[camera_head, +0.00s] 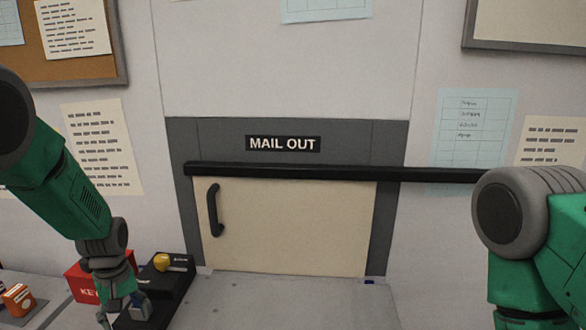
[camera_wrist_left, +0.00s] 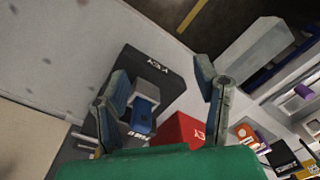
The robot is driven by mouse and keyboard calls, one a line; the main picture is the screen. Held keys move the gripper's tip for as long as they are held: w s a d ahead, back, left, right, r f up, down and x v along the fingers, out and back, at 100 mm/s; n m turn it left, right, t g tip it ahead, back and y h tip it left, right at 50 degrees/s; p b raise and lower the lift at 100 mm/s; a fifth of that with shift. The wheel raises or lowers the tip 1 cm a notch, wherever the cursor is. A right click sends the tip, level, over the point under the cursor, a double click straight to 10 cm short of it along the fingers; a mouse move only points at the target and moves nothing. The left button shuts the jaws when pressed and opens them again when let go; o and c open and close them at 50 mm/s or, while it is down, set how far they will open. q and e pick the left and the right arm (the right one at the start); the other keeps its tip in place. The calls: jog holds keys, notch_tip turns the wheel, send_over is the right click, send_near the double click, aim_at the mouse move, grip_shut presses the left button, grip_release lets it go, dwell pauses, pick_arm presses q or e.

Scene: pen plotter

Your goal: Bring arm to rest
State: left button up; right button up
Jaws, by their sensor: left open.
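My left arm (camera_head: 75,200) comes in from the left and hangs downward. Its gripper (camera_head: 122,312) is at the lower left, partly cut off by the picture's bottom edge. In the left wrist view the gripper (camera_wrist_left: 165,88) has its two fingers spread wide apart with nothing held between them. Beyond them is a black base (camera_wrist_left: 158,75) marked "KEY" with a grey and blue block (camera_wrist_left: 144,105) on it. The fingers look apart from the block, but the gap is hard to judge. My right arm (camera_head: 535,230) shows at the right edge; its gripper is out of view.
A red box (camera_head: 84,282) marked "KEY" stands beside the black base, which carries a yellow knob (camera_head: 161,262). An orange box (camera_head: 18,299) is farther left. A black bar (camera_head: 330,173) crosses the closed "MAIL OUT" door (camera_head: 300,230).

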pick_arm(q)
jog(key=s+d+f+m, duration=0.3)
jog(key=s+f, duration=1)
jog(key=s, duration=0.3)
jog(key=s+d+m, duration=0.2)
jog(key=s+m, duration=0.1)
jog(key=s, duration=0.7)
jog(key=s+d+m, duration=0.2)
jog(key=s, duration=0.8)
notch_tip(320, 180, down, 15)
jog(key=w+d+m+b, duration=0.1)
jog(key=w+b, duration=0.1)
jog(key=b, duration=1.3)
jog(key=shift+d+t, duration=0.25)
jog(key=shift+t, duration=0.15)
